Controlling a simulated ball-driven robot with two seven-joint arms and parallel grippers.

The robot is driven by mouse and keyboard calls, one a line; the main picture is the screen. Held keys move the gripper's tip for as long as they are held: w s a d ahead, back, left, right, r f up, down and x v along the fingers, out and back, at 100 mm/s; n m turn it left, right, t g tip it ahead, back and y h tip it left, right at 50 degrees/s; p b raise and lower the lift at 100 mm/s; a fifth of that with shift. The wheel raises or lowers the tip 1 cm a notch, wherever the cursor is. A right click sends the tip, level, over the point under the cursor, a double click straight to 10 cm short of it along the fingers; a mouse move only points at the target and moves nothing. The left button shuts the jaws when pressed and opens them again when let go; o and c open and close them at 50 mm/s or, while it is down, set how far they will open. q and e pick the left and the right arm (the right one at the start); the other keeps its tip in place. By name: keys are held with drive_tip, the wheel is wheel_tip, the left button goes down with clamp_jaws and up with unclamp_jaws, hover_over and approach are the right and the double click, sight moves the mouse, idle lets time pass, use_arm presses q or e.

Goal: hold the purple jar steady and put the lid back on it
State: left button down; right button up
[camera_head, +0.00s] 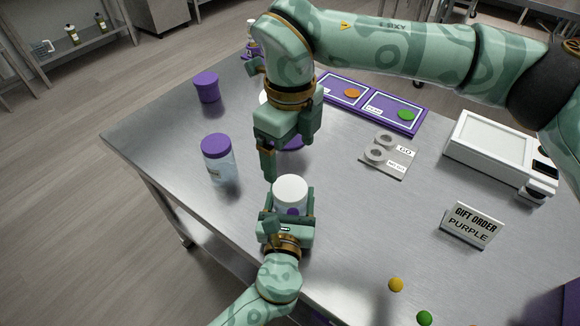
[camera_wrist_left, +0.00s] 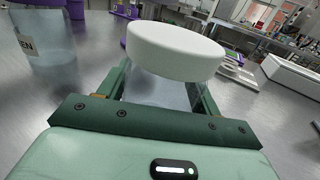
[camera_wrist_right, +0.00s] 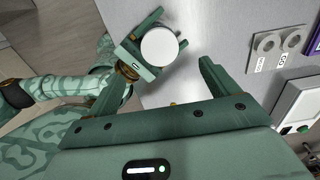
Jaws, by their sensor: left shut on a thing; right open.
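My left gripper (camera_head: 289,208) is shut around the sides of a clear jar (camera_wrist_left: 158,92), which stands near the table's front edge. The lid also shows in the left wrist view (camera_wrist_left: 174,50) and from above in the right wrist view (camera_wrist_right: 158,47). A little purple shows low on the jar in the head view; most of its body is hidden by the gripper. My right gripper (camera_head: 289,156) is open and empty, pointing down above and just behind the lid, apart from it.
A clear jar with a purple lid (camera_head: 218,160) stands to the left. A purple tub (camera_head: 207,87) is farther back. A grey holder (camera_head: 388,155), a purple board (camera_head: 376,103), a white machine (camera_head: 500,152) and a "GIFT ORDER PURPLE" sign (camera_head: 471,225) are at right. Things behind my right gripper are partly hidden.

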drive_tip(key=shift+r, duration=1.35)
use_arm(q)
drive_tip(key=shift+c, duration=1.2)
unclamp_jaws()
drive_tip(key=s+a+p, duration=0.2)
drive_tip(key=s, duration=1.4)
use_arm(e)
wheel_tip(320, 180, up, 3)
drive_tip(key=shift+s, duration=0.15)
use_arm(q)
drive_tip(key=shift+s, duration=0.1)
drive_tip(key=shift+r, duration=0.1)
